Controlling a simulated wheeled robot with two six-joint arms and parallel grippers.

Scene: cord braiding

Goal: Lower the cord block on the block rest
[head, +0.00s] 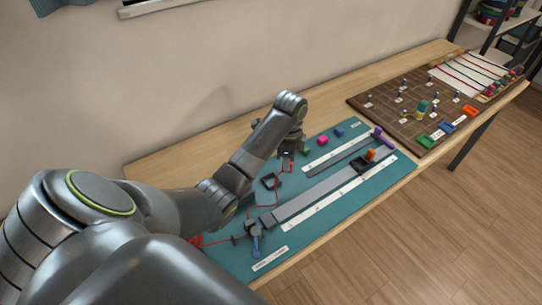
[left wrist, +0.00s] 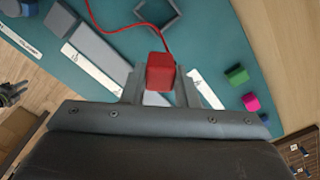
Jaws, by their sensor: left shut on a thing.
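My left gripper (left wrist: 160,88) is shut on a red cord block (left wrist: 160,72), with a finger on each side of it. In the head view the left gripper (head: 287,154) is over the teal mat, and the block is mostly hidden there. A red cord (left wrist: 128,28) runs from the block in a loose curve; it also lies across the mat in the head view (head: 277,199). A dark square open frame, which looks like the block rest (left wrist: 139,12), lies on the mat apart from the block; it also shows in the head view (head: 263,183).
On the teal mat (head: 385,187) are grey bars with white label strips, and green, pink (head: 322,140) and blue (head: 339,132) blocks. A brown pegboard (head: 375,101) lies farther right. A dark gripper-like part (left wrist: 10,93) shows at the wrist view's left edge, above the floor.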

